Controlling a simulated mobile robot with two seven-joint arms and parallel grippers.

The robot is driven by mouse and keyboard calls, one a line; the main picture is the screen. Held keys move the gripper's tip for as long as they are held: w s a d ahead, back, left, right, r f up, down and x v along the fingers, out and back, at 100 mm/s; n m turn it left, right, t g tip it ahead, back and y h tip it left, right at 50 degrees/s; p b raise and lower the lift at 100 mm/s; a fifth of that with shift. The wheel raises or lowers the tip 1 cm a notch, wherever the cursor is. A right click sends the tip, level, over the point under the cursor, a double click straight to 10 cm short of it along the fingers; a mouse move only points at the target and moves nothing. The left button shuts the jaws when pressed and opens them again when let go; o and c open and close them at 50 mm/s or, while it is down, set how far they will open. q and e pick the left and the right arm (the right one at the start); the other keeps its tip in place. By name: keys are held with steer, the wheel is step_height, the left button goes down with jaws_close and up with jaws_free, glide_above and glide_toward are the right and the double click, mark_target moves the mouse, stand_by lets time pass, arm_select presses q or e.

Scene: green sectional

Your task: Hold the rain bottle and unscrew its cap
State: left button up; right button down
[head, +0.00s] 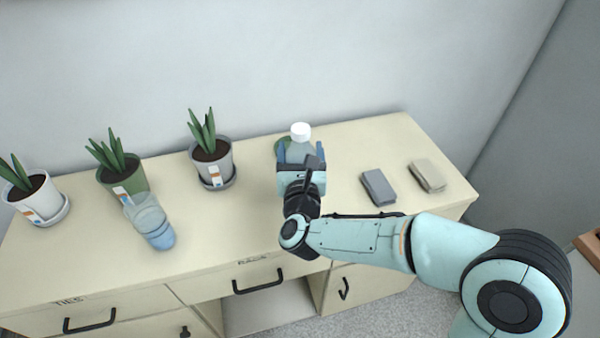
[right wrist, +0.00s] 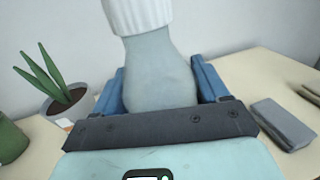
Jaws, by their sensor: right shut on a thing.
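A grey bottle (right wrist: 160,65) with a ribbed white cap (head: 300,132) stands upright at the back middle of the cabinet top. The cap also shows at the top of the right wrist view (right wrist: 140,14) and looks seated on the neck. My right gripper (head: 300,152) is shut on the bottle's body below the cap, with one blue finger on each side. The gripper hides the lower bottle, so I cannot tell if it touches the surface. No label is readable. My left gripper is not in view.
A translucent blue container (head: 150,222) is at the left front, beside a green pot (head: 124,186). Grey (head: 212,166) and white (head: 36,200) plant pots stand along the back. Grey (head: 378,188) and beige (head: 428,176) blocks lie right. The front middle is clear.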

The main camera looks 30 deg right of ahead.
arm_select(q)
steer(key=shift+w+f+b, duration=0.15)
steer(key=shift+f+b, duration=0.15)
steer(key=shift+b, duration=0.05)
arm_select(e)
steer(key=shift+f, duration=2.7)
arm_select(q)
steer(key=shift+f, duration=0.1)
arm_select(e)
steer(key=shift+f, duration=0.15)
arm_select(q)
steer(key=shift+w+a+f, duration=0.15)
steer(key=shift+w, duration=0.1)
arm_select(e)
jaws_free()
steer(key=shift+r, duration=0.2)
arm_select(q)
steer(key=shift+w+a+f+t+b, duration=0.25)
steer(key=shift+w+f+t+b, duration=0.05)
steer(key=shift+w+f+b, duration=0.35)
arm_select(e)
steer(key=v, duration=1.2)
steer(key=shift+f, duration=0.15)
